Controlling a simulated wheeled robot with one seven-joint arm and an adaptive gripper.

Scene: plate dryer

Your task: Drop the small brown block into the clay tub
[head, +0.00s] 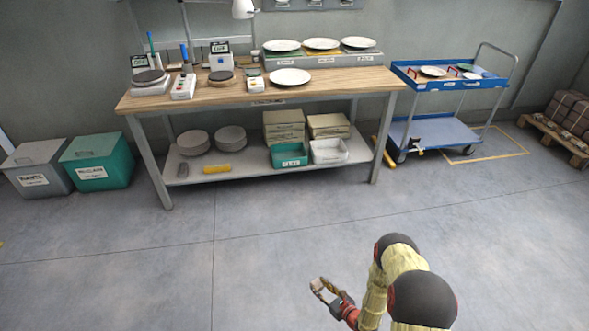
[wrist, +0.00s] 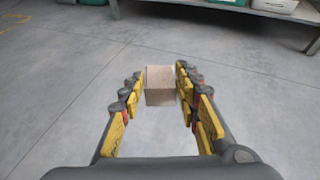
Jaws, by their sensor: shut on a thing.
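The small brown block (wrist: 161,86) is between the fingertips of my gripper (wrist: 160,90) in the wrist view, held above the grey floor. A green tub (head: 97,175) with a white label stands on the floor at the far left, left of the workbench. Its lettering is too small to read surely, and its top looks covered by a flat lid. My gripper is well apart from it.
A grey bin (head: 36,182) stands left of the green tub. The workbench (head: 240,96) holds plates and tools, with boxes and plates on its lower shelf (head: 235,166). A blue cart (head: 435,131) and a loaded pallet (head: 556,135) are at right. The floor between is clear.

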